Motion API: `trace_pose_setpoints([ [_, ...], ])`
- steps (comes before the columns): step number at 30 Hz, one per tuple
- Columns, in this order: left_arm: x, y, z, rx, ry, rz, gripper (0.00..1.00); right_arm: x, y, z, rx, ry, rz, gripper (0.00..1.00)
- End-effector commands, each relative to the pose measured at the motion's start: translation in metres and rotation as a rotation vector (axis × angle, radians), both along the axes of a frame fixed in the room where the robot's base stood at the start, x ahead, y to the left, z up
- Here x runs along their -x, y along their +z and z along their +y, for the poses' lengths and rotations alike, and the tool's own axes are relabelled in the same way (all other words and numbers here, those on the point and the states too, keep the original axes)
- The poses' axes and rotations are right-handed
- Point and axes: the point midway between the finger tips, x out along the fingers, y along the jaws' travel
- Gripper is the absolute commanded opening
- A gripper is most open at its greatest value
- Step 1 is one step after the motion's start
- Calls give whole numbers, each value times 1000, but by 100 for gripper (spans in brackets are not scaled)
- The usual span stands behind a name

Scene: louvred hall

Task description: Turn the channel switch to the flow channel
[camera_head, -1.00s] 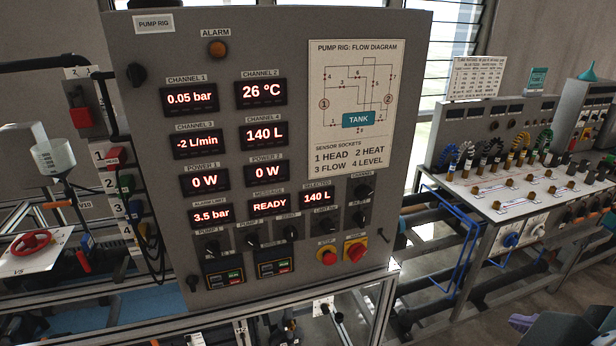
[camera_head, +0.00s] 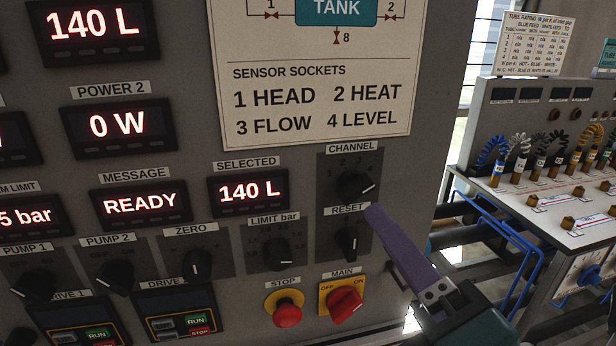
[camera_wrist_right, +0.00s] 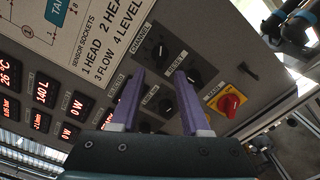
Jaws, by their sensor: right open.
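The channel switch (camera_head: 355,186) is a black knob under the CHANNEL label on the grey panel. Its white pointer mark faces right, towards the 4 side. The selected display (camera_head: 248,191) beside it reads 140 L. The panel text lists 3 as FLOW and 4 as LEVEL. In the right wrist view the channel switch (camera_wrist_right: 158,52) lies just beyond the fingertips. My right gripper (camera_head: 374,212) is below and right of the switch, with one purple finger showing. In the wrist view both fingers (camera_wrist_right: 161,74) are apart and empty. My left gripper is out of view.
The reset knob (camera_head: 347,240) sits directly below the channel switch, close to the finger. The limit knob (camera_head: 278,254), red stop button (camera_head: 287,310) and red main switch (camera_head: 344,300) are nearby. A bench with cables (camera_head: 560,205) stands to the right.

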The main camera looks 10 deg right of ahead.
Motion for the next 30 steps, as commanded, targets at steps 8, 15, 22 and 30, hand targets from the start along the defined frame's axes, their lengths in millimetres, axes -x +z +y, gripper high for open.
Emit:
trace_pose_setpoints([
  [8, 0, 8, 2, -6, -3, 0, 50, -40, 3, 1, -4, -4, -2, 46],
  [15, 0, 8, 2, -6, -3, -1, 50, -74, 1, 2, -2, -4, -2, 46],
  [22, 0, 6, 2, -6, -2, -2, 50, -78, 0, 2, -4, -3, 0, 46],
  [30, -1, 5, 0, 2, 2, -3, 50, -82, 1, 2, -3, -3, -1, 46],
])
